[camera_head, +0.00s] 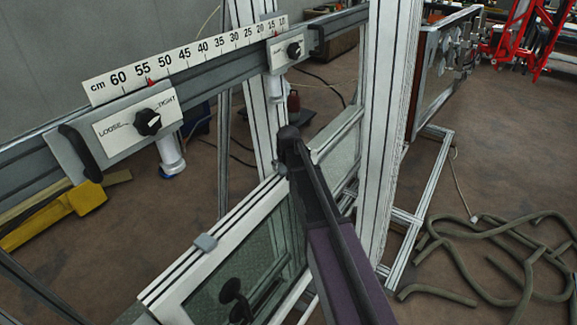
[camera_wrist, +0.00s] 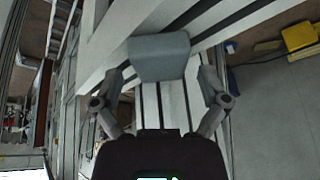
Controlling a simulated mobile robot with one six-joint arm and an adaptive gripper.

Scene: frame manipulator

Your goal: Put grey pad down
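A grey pad (camera_wrist: 159,56) shows in the wrist view as a blunt block at the top middle, against a pale grooved frame bar. My gripper (camera_wrist: 160,76) has its two fingers spread to either side of the pad, with a narrow gap on each side. In the head view my dark arm reaches up to the frame's far corner, and a small grey piece (camera_head: 281,167) shows beside its tip. The fingers are mostly hidden there. Another grey pad (camera_head: 205,242) sits on the top bar of the glass frame (camera_head: 172,283), left of my arm.
A measuring rail (camera_head: 190,52) with two clamp plates, including a loose/tight knob (camera_head: 148,122), crosses the upper left. A tall white post (camera_head: 388,120) stands close right of my arm. Hoses (camera_head: 465,262) lie on the floor at right. A yellow tool (camera_head: 85,198) lies at left.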

